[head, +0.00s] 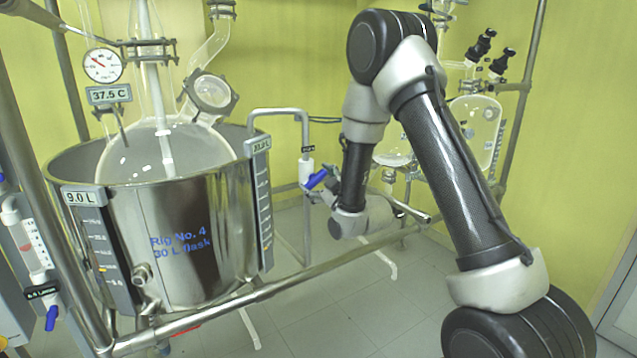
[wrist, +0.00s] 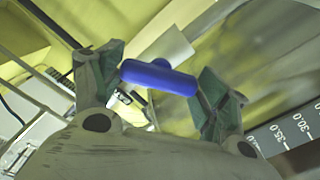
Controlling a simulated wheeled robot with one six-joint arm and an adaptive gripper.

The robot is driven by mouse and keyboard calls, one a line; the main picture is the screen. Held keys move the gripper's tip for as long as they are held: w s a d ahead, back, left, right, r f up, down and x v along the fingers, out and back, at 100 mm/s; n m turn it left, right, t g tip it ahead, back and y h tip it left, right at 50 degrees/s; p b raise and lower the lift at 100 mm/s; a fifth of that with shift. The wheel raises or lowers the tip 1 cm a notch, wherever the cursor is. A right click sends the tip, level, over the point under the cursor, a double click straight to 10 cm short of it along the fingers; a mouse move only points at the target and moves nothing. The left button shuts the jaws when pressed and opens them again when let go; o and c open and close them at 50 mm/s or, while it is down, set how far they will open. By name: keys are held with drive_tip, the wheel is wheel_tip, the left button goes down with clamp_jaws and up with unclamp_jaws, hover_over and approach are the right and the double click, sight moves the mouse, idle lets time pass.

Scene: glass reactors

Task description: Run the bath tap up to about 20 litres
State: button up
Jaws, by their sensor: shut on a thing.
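The bath tap's blue lever (head: 316,179) sits on a white valve body (head: 306,170) on a bent steel pipe, right of the steel bath (head: 205,235). My gripper (head: 324,191) is shut on this lever. In the wrist view, the blue lever (wrist: 158,77) lies across between the green-padded fingertips of my gripper (wrist: 160,88). The bath carries "Rig No. 4 30 L flask" and surrounds a glass flask (head: 165,155). Its left gauge (head: 108,250) reads 9.0 L. The right gauge (head: 262,200) has a display whose figure is too small to read surely.
A steel rail (head: 290,285) runs across the front of the rig, below my arm. Another blue lever (head: 51,318) hangs at the lower left. A dial (head: 103,65) and a 37.5 C display (head: 109,94) are above the bath. More glassware (head: 480,120) stands at the right back.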

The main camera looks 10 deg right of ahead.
drive_tip(key=shift+m, duration=3.1)
drive_tip(key=o, duration=1)
drive_tip(key=v, duration=0.7)
drive_tip(key=shift+s, duration=0.25)
